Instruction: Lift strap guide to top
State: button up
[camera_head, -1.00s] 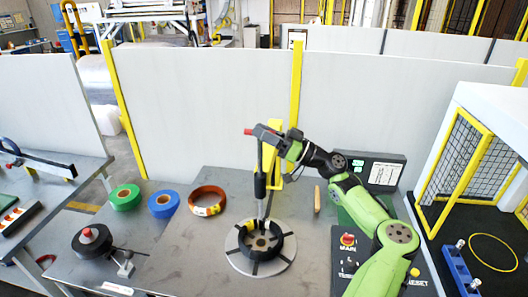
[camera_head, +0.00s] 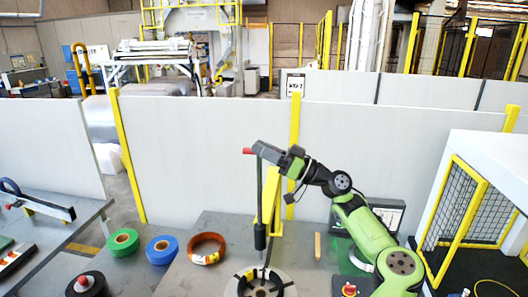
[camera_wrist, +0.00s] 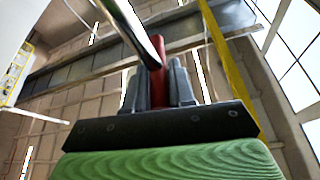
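The strap guide (camera_head: 259,195) is a thin dark upright rod with a black sleeve (camera_head: 260,236) low on it and a red handle (camera_head: 249,151) at its top. It stands beside a yellow post, above the black ring-shaped coil (camera_head: 243,289) on its round grey plate, cut off by the lower frame edge. My gripper (camera_head: 263,149) is at the rod's top, by the handle. In the wrist view, the two grey fingers (camera_wrist: 156,85) are closed around the red handle (camera_wrist: 158,78), and a shiny metal rod (camera_wrist: 128,22) runs from it towards the upper left.
Green (camera_head: 123,243), blue (camera_head: 162,250) and orange (camera_head: 207,248) rolls lie on the grey table left of the coil. A wooden stick (camera_head: 317,246) stands to its right. A pale partition wall (camera_head: 200,150) is behind, and a yellow-framed mesh cage (camera_head: 455,220) is at the right.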

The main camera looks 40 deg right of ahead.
jog(key=o, duration=0.3)
jog(key=shift+r, duration=0.1)
jog(key=shift+o, duration=0.2)
jog(key=shift+s, duration=0.1)
jog(key=b+v, duration=0.2)
jog(key=v, duration=1.3)
jog(key=shift+s+d+f+b, duration=0.15)
jog(key=shift+s+f+b, duration=0.1)
jog(key=shift+b, duration=0.15)
jog(key=shift+w, duration=0.1)
